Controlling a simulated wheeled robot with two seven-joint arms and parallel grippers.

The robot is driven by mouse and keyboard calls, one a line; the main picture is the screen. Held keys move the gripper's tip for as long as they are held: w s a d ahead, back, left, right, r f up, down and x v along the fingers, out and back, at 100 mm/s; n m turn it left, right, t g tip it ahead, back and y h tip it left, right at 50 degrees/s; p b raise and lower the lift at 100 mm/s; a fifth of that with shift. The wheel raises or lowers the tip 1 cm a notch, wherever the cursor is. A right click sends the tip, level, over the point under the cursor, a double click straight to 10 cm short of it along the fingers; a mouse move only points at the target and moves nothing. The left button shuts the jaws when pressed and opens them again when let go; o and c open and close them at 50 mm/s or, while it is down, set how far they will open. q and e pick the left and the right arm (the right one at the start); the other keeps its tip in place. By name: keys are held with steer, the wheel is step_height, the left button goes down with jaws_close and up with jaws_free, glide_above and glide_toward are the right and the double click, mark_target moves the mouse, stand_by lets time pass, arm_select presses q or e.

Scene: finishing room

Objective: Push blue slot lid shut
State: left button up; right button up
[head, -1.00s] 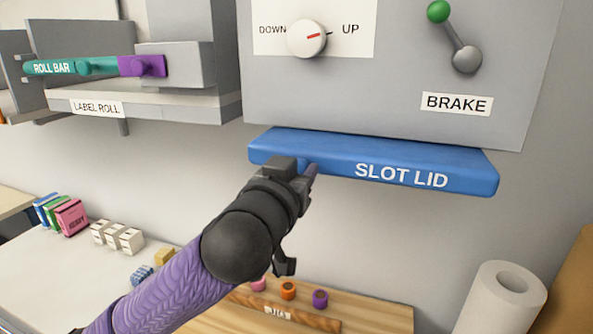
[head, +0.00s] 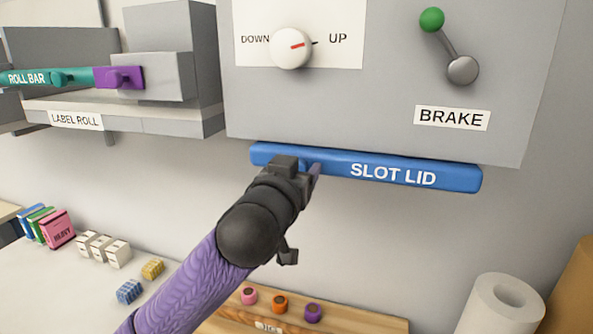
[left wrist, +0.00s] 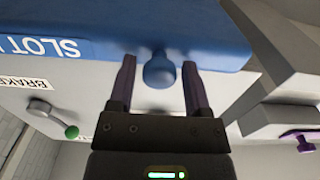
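The blue slot lid (head: 400,174) is a flat bar at the bottom edge of the grey panel in the head view, with white "SLOT LID" lettering. In the left wrist view the lid (left wrist: 190,22) fills the top, and a round blue knob (left wrist: 159,70) sticks out from it. My left gripper (head: 314,172) is at the lid's left part in the head view. In the left wrist view my left gripper (left wrist: 160,80) has its two fingers apart, one on each side of the knob, with gaps visible. My right gripper is not in view.
Above the lid are a white dial (head: 291,47) and a brake lever (head: 450,50). The label roll unit (head: 115,120) juts out at upper left. Below are a counter with small boxes (head: 108,249), a wooden rack (head: 375,323) and a white roll (head: 500,306).

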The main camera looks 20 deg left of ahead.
arm_select(q)
steer(key=shift+o, duration=0.6)
steer(key=shift+w, duration=0.1)
steer(key=s+b, duration=0.2)
steer(key=s, duration=0.8)
steer(key=shift+a, duration=0.15)
